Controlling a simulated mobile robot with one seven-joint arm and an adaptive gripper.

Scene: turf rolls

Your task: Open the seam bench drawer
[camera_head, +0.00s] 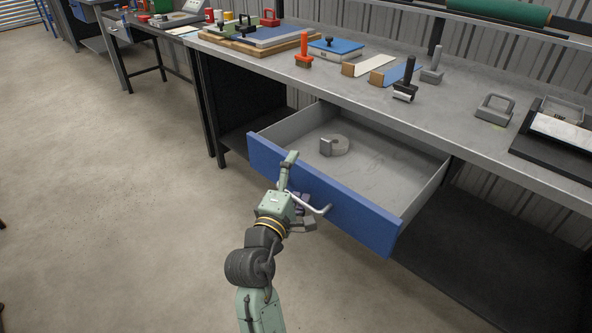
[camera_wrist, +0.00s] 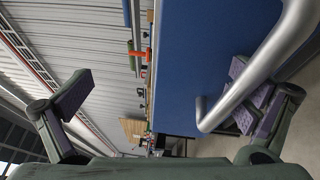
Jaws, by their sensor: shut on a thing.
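The seam bench drawer has a blue front (camera_head: 340,205) and stands pulled out of the bench, its grey inside showing. A bent silver handle (camera_head: 312,207) is on its front; it also shows large in the wrist view (camera_wrist: 255,80). My gripper (camera_head: 297,190) is at the handle, in front of the drawer's left half. The handle's contact with the second finger is hidden.
A grey round thing with a tab (camera_head: 334,146) lies in the drawer. The bench top (camera_head: 465,110) bears several hand tools, a blue block (camera_head: 336,48) and a dark tray (camera_head: 560,140). A black leg (camera_head: 207,105) stands left of the drawer. The floor (camera_head: 110,200) at left is clear.

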